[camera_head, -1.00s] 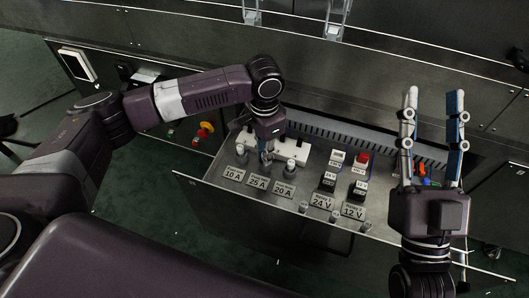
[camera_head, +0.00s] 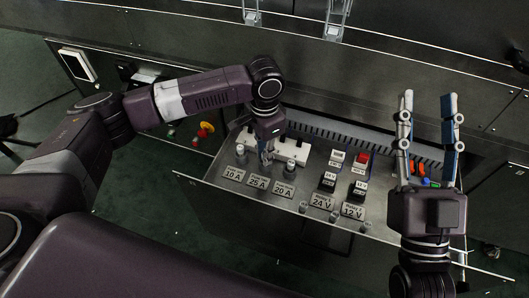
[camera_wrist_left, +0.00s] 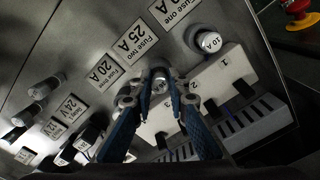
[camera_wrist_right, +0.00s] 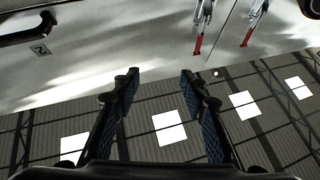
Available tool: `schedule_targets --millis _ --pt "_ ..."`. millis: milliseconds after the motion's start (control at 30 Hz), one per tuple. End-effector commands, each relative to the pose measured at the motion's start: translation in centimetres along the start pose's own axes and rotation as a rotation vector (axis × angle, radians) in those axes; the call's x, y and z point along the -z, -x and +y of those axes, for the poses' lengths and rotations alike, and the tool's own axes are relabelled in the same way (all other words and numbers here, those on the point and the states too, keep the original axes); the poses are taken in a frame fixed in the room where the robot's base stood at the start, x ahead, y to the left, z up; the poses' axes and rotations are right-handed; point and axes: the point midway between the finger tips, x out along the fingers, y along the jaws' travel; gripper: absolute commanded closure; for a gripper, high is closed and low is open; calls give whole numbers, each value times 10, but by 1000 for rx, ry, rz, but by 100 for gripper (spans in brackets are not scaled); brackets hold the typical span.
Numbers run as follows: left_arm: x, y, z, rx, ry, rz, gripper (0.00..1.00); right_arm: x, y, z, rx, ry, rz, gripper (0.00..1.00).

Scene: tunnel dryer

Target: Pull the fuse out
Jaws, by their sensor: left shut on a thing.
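Three fuses stand in a row in the open drawer panel. The left fuse (camera_head: 241,150) is above the 10 A label and also shows in the left wrist view (camera_wrist_left: 210,41). The right fuse (camera_head: 291,164) is above the 20 A label. My left gripper (camera_head: 266,158) points down between them and is shut on the middle fuse (camera_wrist_left: 160,83), by the "Fuse two" 25 A label (camera_wrist_left: 130,40). The fingers hide most of that fuse, and I cannot tell whether it is fully seated. My right gripper (camera_head: 428,94) is open and empty, pointing up at the right.
The drawer (camera_head: 230,215) also holds a white terminal block (camera_head: 262,143), a grey slotted duct (camera_head: 345,138), 24 V and 12 V relays (camera_head: 328,183) and a red-topped block (camera_head: 362,158). A red-yellow knob (camera_head: 206,128) is left of the drawer.

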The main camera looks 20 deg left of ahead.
Motion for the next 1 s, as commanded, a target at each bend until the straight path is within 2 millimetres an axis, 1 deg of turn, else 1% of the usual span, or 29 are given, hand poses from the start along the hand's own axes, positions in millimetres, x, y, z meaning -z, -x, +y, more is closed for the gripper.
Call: schedule_targets --millis 1000 --pt "1 2 0 0 0 2 100 -12 0 1 -2 4 -59 60"
